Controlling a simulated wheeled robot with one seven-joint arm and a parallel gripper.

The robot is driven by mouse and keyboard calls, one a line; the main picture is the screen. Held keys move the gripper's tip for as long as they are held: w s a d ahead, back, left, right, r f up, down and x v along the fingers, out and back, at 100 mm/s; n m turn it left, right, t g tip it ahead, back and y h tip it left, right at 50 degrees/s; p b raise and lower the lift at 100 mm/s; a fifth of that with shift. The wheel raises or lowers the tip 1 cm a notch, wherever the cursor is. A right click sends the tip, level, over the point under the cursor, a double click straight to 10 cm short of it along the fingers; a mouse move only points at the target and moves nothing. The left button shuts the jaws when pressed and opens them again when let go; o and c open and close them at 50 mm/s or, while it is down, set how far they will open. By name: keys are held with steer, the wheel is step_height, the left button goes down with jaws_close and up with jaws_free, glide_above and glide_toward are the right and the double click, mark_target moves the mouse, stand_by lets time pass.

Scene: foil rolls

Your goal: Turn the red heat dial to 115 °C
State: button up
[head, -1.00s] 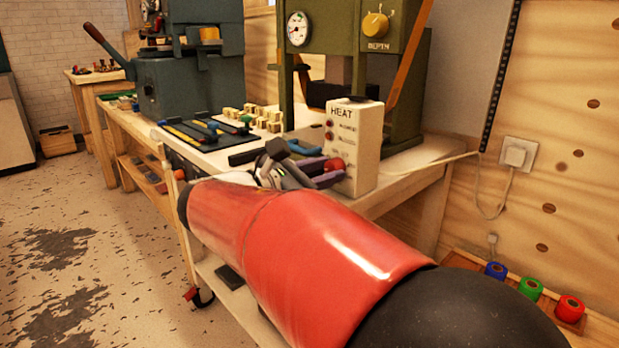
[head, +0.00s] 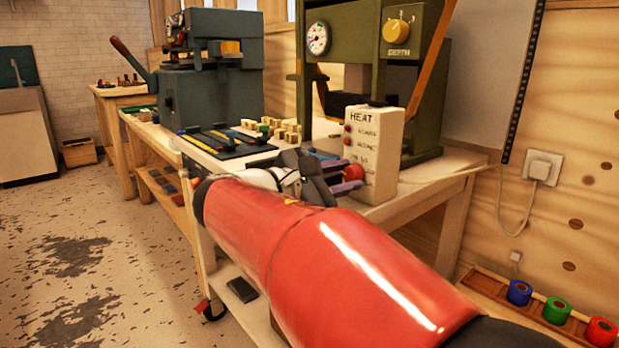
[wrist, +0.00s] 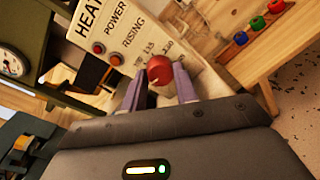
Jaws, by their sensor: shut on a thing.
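The cream heat box (head: 377,135), lettered HEAT, stands on the bench at the front of the green press. The dial also shows in the head view (head: 353,172), partly covered by my fingers. My gripper (wrist: 160,84) is shut on the red dial, with one purple finger on each side of it. A pale mark shows on the dial, and scale figures lie around it, too blurred to read surely.
The green press (head: 345,60) with a yellow depth knob (head: 399,28) rises behind the box. Several small blocks (head: 272,128) and a dark tray (head: 228,141) lie left on the bench. Foil rolls (head: 557,310) stand in a wooden rack at lower right.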

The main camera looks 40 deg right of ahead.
steer(key=o, duration=1)
steer(key=shift+c, duration=0.2)
steer(key=a, duration=0.7)
steer(key=shift+a+r, duration=0.2)
steer(key=shift+a, duration=0.2)
steer(key=shift+s, duration=0.1)
